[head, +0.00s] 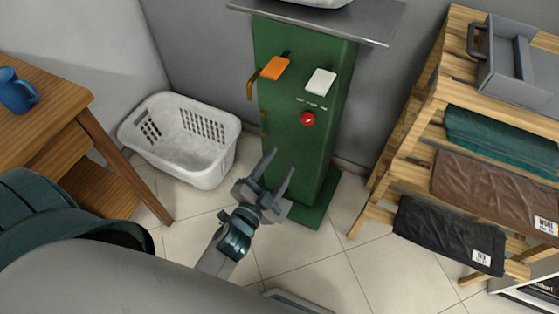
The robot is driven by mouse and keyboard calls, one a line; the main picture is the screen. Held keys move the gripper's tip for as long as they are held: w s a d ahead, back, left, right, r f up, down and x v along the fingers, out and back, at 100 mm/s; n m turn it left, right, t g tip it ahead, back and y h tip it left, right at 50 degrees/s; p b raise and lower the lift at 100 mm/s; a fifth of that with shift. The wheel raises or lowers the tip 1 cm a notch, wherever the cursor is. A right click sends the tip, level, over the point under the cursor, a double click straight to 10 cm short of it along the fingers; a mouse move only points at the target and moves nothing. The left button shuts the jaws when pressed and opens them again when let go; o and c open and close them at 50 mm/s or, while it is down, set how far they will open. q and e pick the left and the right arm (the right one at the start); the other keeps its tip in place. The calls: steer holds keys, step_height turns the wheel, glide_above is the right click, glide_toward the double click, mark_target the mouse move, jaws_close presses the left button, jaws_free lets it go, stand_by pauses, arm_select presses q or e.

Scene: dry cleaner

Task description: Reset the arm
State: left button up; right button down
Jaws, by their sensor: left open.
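My left gripper (275,168) is in the lower middle of the head view, its two fingers spread apart and pointing up the picture. Nothing is between the fingers. It shows in front of the foot of a green machine column (295,125), and I cannot tell how far apart they are. The arm behind the gripper comes in from the lower left. My right gripper is not in the head view.
A white laundry basket (190,165) stands on the tiled floor left of the column. A wooden table (60,120) with a blue mug (15,92) is at the left. A wooden rack (425,115) with folded clothes and a grey tray (520,65) is at the right.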

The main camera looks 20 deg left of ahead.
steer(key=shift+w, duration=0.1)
arm_select(q)
steer(key=s+d+f+n+g+p, duration=0.1)
steer(key=s+f+n+g+p, duration=0.15)
steer(key=f, duration=0.75)
steer(key=s+f+n+g+p, duration=0.1)
steer(key=s+f+g, duration=0.2)
steer(key=f, duration=0.7)
steer(key=s+f+n+g+p, duration=0.2)
steer(key=s+f+n+g, duration=0.2)
steer(key=s+f, duration=1.1)
steer(key=shift+f+g+h, duration=0.3)
steer(key=shift+f+g, duration=0.45)
steer(key=shift+g, duration=0.4)
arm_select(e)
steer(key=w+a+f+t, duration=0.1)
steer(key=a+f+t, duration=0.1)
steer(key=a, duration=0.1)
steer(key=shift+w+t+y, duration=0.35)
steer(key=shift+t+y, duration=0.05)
